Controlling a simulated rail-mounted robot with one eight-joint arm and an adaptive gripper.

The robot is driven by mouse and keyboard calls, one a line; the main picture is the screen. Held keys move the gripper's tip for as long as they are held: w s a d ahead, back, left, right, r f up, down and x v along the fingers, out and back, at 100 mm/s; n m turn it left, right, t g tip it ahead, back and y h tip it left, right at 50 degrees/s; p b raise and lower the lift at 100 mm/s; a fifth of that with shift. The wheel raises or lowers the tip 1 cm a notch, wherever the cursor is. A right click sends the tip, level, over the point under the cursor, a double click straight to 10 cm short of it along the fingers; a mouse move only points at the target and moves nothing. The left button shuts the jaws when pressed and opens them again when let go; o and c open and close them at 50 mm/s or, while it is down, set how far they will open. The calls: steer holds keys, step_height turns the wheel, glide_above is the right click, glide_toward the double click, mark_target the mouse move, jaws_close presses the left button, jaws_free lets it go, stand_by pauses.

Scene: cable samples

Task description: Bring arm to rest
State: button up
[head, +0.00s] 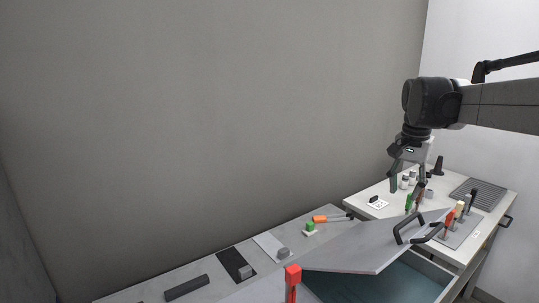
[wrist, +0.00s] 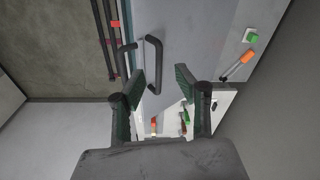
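My gripper (head: 408,178) hangs from my arm at the right of the head view, pointing down over the white table. In the wrist view my gripper (wrist: 160,85) shows two green-padded fingers spread apart with nothing between them. A grey lid or panel with a black handle (wrist: 153,62) lies beyond the fingertips. In the head view the same panel (head: 365,252) is tilted, over a teal-lined box (head: 385,285). I cannot tell from these views whether the fingers touch the handle, but a gap seems to show.
The white table (head: 365,207) at the right carries several small bottles, tools and a dark grate (head: 478,192). The grey bench at the left holds a dark bar (head: 187,288), a black plate (head: 233,262), a green block (head: 310,226) and an orange-handled tool (head: 322,219). The space above the left bench is clear.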

steer(key=s+a+f+n+t+b, duration=0.1)
steer(key=s+a+f+n+t, duration=0.1)
steer(key=s+a+f, duration=0.3)
steer(key=s+a+f+n+t+b, duration=0.2)
steer(key=s+a+f+n, duration=0.2)
steer(key=s, duration=0.8)
steer(key=s+a+f+n+t+b, duration=0.1)
steer(key=s+a+f+n+t, duration=0.1)
steer(key=s+a+f, duration=0.4)
steer(key=s+n, duration=0.1)
steer(key=s, duration=0.2)
steer(key=shift+s+a+f+y+b, duration=0.15)
steer(key=shift+a+f+y+b, duration=0.1)
steer(key=shift+f+y+b, duration=0.05)
